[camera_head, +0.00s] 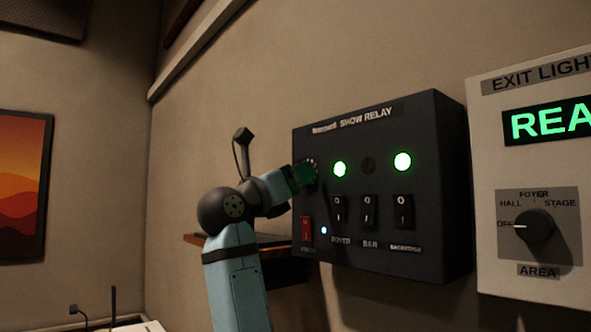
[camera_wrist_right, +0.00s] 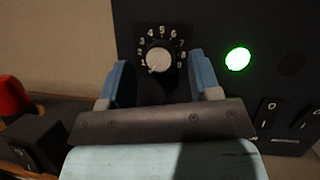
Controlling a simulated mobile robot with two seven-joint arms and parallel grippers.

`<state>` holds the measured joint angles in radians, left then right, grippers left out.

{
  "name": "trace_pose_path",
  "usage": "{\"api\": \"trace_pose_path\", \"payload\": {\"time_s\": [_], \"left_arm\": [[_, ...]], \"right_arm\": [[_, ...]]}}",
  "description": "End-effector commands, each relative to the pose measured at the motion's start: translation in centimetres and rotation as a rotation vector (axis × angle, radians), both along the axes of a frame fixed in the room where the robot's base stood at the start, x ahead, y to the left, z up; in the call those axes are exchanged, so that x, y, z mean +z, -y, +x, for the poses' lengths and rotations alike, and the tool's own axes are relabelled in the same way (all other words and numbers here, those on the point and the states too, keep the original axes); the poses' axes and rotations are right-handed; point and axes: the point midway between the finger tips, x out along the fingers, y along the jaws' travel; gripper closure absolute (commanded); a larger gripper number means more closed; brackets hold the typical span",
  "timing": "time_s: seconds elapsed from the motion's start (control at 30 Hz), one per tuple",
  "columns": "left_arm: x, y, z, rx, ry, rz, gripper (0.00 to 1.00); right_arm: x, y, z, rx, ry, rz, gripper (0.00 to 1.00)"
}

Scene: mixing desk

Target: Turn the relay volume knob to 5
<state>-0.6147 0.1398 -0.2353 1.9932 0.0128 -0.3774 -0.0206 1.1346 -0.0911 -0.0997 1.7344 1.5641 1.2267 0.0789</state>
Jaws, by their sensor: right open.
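The relay volume knob (camera_wrist_right: 160,60) is a pale round knob on a black dial with white numbers, on the dark SHOW RELAY box (camera_head: 440,180). Its mark seems to point to the lower left, near the low numbers; the exact setting is hard to read. The 5 is at the top of the dial. My right gripper (camera_wrist_right: 160,72) is open, with one blue finger on each side of the knob and gaps to it in the right wrist view. In the head view the right gripper (camera_head: 303,177) is at the box's upper left and hides most of the knob. My left gripper is not in view.
A wooden shelf (camera_head: 200,238) is below left. At right is a pale panel with an area selector (camera_head: 533,226).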

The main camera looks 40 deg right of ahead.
Motion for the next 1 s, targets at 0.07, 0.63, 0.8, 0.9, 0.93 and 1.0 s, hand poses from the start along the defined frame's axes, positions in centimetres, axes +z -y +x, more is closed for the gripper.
{"api": "trace_pose_path", "payload": {"time_s": [0.07, 0.63, 0.8, 0.9, 0.93, 1.0], "left_arm": [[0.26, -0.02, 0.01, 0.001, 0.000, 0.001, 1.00], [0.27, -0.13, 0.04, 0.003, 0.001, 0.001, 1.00], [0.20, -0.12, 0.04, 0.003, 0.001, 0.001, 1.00], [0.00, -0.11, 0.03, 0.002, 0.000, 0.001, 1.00], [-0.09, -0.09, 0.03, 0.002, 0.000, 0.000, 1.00], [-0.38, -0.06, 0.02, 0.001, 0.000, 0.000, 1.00]], "right_arm": [[0.32, 0.55, 0.11, -0.001, -0.001, 0.000, 0.43], [0.35, 0.92, 0.20, 0.001, 0.000, 0.000, 0.91], [0.31, 0.92, 0.22, 0.000, 0.003, 0.000, 0.92], [0.25, 0.90, 0.22, 0.001, 0.017, 0.001, 0.92], [0.22, 0.90, 0.23, 0.000, 0.024, 0.002, 0.92], [0.15, 0.87, 0.25, 0.001, 0.046, 0.004, 0.92]]}}
